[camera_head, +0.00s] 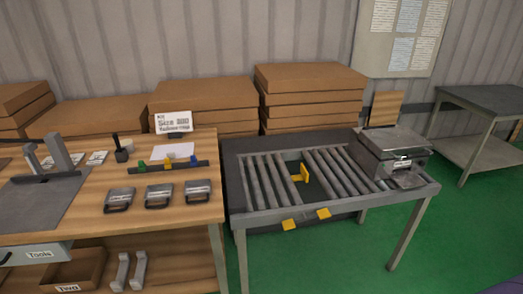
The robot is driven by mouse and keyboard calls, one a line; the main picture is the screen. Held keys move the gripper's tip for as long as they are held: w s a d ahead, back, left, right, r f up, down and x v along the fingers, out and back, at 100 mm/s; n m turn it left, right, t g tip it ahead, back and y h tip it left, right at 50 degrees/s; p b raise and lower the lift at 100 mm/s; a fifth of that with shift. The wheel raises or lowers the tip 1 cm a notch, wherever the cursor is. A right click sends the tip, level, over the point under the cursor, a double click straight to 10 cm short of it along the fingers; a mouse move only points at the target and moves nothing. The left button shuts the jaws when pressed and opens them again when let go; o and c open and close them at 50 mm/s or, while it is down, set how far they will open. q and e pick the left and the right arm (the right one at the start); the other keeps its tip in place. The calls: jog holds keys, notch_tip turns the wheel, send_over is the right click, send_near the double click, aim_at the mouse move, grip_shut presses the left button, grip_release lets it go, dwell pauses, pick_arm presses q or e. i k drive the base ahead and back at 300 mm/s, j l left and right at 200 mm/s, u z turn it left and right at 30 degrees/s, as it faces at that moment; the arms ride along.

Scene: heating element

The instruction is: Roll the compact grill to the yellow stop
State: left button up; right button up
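The compact grill (391,147) is a grey, box-shaped unit with a flat lid and a small white label on its front. It sits at the right end of the roller table (236,217). The yellow stop (301,173) stands upright near the middle of the rollers, to the left of the grill. A clear stretch of rollers lies between the grill and the stop. Neither of my grippers shows in this view.
A wooden workbench (70,222) on the left holds several grey handled parts and a sign (174,122). Stacks of cardboard boxes (310,98) stand behind. A grey side table (480,98) is at the right. The green floor (460,230) at front right is clear.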

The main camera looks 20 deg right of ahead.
aim_at(396, 152)
jog(key=z, duration=1.8)
jog(key=i+l, duration=0.15)
jog(key=i, duration=0.4)
jog(key=i+l+u, duration=0.15)
jog(key=i, duration=0.4)
